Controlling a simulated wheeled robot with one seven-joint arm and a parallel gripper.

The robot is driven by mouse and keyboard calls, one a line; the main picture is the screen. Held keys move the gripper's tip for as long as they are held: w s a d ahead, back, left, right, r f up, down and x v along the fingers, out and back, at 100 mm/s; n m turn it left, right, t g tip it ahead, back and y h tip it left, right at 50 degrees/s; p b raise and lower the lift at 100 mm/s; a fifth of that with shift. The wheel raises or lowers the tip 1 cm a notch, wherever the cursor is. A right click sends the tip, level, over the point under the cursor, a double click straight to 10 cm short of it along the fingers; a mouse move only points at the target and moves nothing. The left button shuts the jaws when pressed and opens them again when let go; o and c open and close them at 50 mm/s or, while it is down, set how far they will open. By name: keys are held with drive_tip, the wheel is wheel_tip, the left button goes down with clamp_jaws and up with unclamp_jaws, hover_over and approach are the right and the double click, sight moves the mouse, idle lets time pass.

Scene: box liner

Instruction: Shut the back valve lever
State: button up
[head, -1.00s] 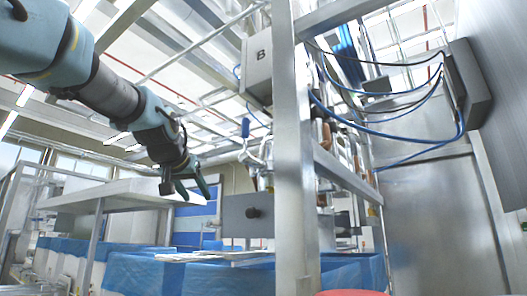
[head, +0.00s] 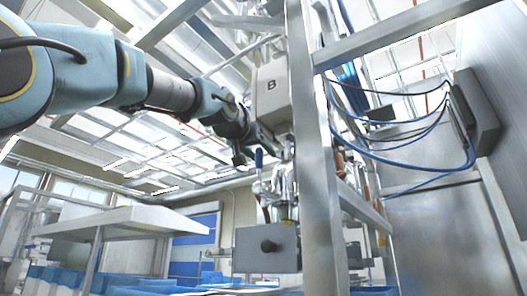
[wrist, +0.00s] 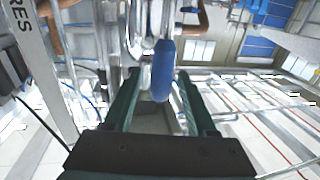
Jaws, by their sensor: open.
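A valve lever with a blue handle (head: 259,157) stands upright on the metal pipework behind the steel post in the head view. Its blue grip also shows in the wrist view (wrist: 163,68), pointing towards the camera. My gripper (head: 266,142) is at the lever's upper end in the head view, partly hard to make out against the pipes. In the wrist view my gripper (wrist: 158,82) is open, with one dark green finger on each side of the blue grip. I cannot tell whether either finger touches it.
A grey box marked B (head: 271,88) sits just above my gripper. A steel post (head: 314,160) stands close on the right, with blue cables (head: 400,150) beyond it.

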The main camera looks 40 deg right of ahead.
drive_tip(key=shift+x, duration=1)
clamp_jaws()
idle(0.8)
